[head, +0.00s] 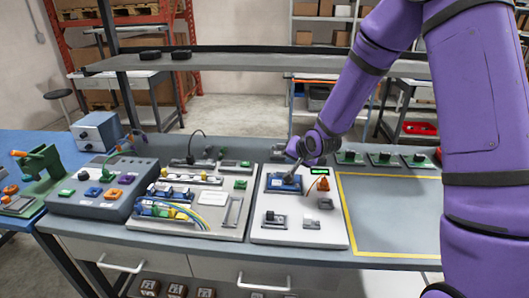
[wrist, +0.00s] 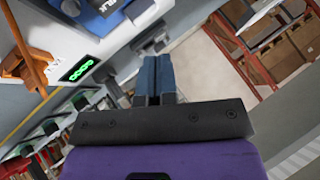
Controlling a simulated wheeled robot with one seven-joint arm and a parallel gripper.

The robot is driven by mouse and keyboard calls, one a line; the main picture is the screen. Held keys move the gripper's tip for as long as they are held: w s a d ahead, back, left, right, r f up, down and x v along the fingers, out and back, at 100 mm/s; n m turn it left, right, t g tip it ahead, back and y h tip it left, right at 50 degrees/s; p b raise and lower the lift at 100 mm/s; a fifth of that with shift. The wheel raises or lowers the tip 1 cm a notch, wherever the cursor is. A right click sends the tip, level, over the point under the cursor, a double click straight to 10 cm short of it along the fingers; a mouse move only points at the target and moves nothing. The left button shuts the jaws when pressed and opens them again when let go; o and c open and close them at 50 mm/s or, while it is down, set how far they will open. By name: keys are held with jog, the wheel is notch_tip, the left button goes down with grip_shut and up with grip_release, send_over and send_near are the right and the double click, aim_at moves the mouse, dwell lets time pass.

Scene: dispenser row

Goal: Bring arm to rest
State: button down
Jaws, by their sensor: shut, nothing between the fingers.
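My purple arm reaches in from the right of the head view and bends down to the workbench (head: 380,258). My gripper (head: 297,164) is at the back of a white panel (head: 300,235), close to a blue device (head: 284,184) on it. I cannot tell in the head view whether they touch. In the wrist view my gripper's (wrist: 153,60) two blue-grey fingers lie side by side, shut and empty. A green-lit display (wrist: 79,68) and an orange part (wrist: 30,60) are to their left.
A grey shelf (head: 250,63) spans above the bench's back. A yellow-outlined area (head: 395,215) right of the panel is clear. Left are a panel with coloured wires (head: 205,218), a dark button box (head: 105,190) and a green fixture (head: 40,165). Storage racks stand behind.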

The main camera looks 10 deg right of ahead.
jog(key=s+d+r+n+g+h, duration=0.1)
jog(key=s+d+r, duration=0.1)
jog(key=s+r, duration=0.7)
jog(key=s+d+r+n+g+h, duration=0.1)
jog(key=s+d+r+n+h, duration=0.15)
jog(key=s+r, duration=0.6)
jog(key=s+d+r+n, duration=0.1)
jog(key=s+r, duration=0.3)
jog(key=s, duration=0.6)
jog(key=s+r+n+g, duration=0.1)
jog(key=s+r, duration=0.4)
jog(key=s, duration=0.5)
jog(key=shift+d+r+g+y, duration=0.2)
jog(key=shift+d+g+y, duration=0.1)
jog(key=shift+d+y, duration=0.15)
